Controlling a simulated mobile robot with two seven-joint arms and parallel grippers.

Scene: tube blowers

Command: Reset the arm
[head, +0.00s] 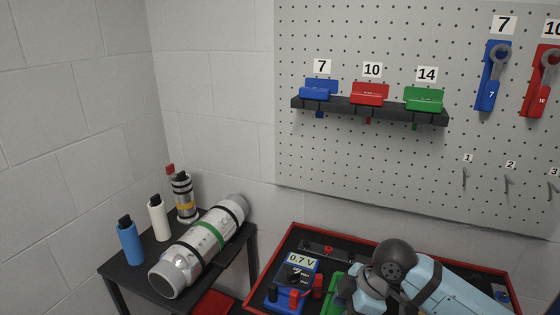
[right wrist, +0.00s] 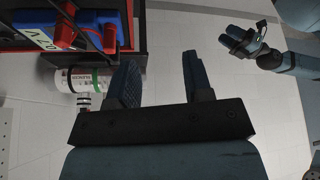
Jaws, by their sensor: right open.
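My right gripper (right wrist: 160,78) shows in the right wrist view with its two dark fingers spread apart. Nothing is between them, and pale floor lies beyond. In the head view, light blue links of my right arm (head: 450,288) reach over the red-rimmed cart at the lower right; the right gripper itself is out of that view. What looks like my left gripper (right wrist: 236,38) hangs over the floor at the upper right of the right wrist view, small and dark; I cannot tell whether its fingers are apart. The left arm is not in the head view.
The red-rimmed cart (head: 262,278) holds a multimeter (head: 294,282) reading 0.7 V, close to my arm. A black side table (head: 128,279) bears a banded cylinder (head: 200,245) and several bottles. A pegboard (head: 400,160) with a shelf and wrenches is behind.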

